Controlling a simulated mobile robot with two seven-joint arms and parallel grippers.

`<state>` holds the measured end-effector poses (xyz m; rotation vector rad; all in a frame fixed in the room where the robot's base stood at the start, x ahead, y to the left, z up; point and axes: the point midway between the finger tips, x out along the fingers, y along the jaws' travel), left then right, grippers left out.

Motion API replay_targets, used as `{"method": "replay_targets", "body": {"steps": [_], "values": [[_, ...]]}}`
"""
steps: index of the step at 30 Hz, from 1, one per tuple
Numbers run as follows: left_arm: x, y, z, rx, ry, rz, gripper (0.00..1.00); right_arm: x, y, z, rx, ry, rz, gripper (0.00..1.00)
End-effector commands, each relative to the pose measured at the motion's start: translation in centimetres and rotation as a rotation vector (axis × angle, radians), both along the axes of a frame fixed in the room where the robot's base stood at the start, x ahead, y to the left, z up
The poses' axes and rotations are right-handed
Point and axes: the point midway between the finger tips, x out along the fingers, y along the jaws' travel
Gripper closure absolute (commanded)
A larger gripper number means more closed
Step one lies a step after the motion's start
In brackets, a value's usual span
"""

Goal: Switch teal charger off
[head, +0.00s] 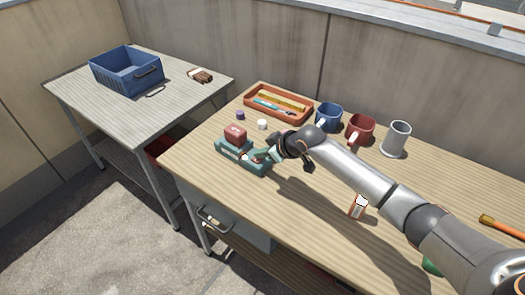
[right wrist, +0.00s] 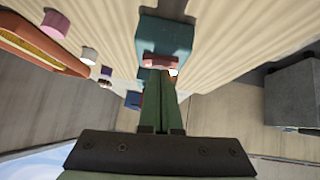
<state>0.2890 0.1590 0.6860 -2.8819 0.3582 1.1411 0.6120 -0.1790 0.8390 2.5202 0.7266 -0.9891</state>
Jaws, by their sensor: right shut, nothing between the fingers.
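The teal charger (head: 240,158) lies on the wooden workbench, with a red block (head: 236,134) seated at its left end. My right gripper (head: 272,154) is at the charger's right end, shut with nothing between its fingers. In the right wrist view, the shut green fingers (right wrist: 160,75) reach to a red part (right wrist: 160,61) at the edge of the charger (right wrist: 165,35). A small white patch shows beside the fingertips there. The fingers hide part of the charger's face, and I cannot tell which way its switch is set. My left gripper is not in view.
An orange tray (head: 277,115) with tools, a blue mug (head: 328,117), a red mug (head: 360,129) and a grey cylinder (head: 396,139) stand behind. A small red-and-white box (head: 358,206) stands under my right arm. A blue crate (head: 126,84) is on the left table. The bench's front left is clear.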

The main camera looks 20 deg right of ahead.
Motion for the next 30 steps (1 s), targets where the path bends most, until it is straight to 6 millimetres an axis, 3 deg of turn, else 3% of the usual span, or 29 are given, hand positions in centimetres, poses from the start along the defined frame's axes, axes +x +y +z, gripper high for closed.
{"method": "replay_targets", "body": {"steps": [5,7,17,19,30], "values": [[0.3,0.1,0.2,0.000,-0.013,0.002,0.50,0.0,0.0,0.1,0.000,-0.001,-0.001,1.00],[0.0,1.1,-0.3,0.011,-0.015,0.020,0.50,0.0,0.0,0.4,0.000,-0.001,-0.001,1.00],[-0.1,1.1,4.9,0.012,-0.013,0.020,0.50,-0.1,0.5,4.8,0.001,0.000,-0.004,1.00],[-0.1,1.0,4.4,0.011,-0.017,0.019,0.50,-0.9,0.0,4.9,-0.002,0.000,-0.004,1.00],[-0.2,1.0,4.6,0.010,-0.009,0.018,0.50,-4.9,-2.1,9.3,-0.003,-0.001,-0.003,1.00]]}}
